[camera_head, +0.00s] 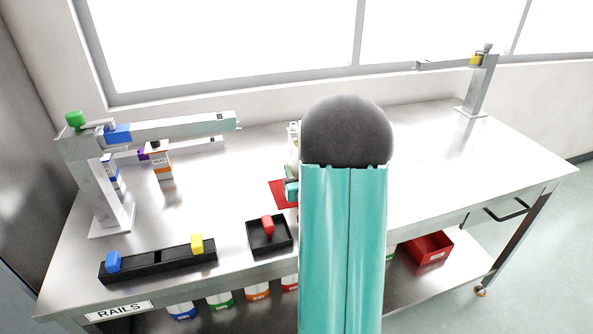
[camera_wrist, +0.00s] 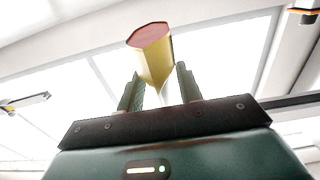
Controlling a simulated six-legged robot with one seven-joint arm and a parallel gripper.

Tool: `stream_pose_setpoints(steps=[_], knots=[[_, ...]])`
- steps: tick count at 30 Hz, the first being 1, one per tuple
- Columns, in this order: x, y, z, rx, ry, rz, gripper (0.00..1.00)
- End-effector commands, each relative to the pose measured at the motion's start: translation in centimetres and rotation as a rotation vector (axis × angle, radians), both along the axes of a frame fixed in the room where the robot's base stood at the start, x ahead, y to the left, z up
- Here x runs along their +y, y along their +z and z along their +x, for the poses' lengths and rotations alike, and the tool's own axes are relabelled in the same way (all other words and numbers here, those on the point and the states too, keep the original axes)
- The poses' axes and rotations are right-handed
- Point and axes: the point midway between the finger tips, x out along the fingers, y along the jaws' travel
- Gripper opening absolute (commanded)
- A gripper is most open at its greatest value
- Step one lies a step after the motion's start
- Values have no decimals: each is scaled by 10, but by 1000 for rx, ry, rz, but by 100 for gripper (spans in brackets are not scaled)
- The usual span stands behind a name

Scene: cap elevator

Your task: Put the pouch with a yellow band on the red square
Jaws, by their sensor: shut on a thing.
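The pouch with a yellow band (camera_wrist: 155,62) shows in the wrist view as a tapered yellow body with a reddish end face, narrowing to a pale part between the fingers. My gripper (camera_wrist: 160,74) is shut on that narrow part. The red square (camera_head: 282,196) lies on the table in the head view, left of my arm. My arm hides its right part. Small teal parts of mine show over its right edge. The height of the pouch above the square cannot be told.
A black tray with a red lever (camera_head: 268,226) stands in front of the square. A black rail with sliders (camera_head: 158,260) lies front left. A metal post with a beam (camera_head: 180,125) and an orange-white container (camera_head: 159,160) stand left. The table's right side is clear, except a far post (camera_head: 478,88).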

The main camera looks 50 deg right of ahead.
Motion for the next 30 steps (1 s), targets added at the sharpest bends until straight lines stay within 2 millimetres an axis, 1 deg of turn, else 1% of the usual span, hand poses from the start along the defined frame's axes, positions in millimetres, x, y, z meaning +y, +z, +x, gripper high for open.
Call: stream_pose_setpoints(steps=[5, 20, 30], knots=[[0, 4, 0, 0, 0, -1, 11], [0, 39, 0, 0, 0, -1, 11], [0, 40, 0, 0, 0, 0, 11]])
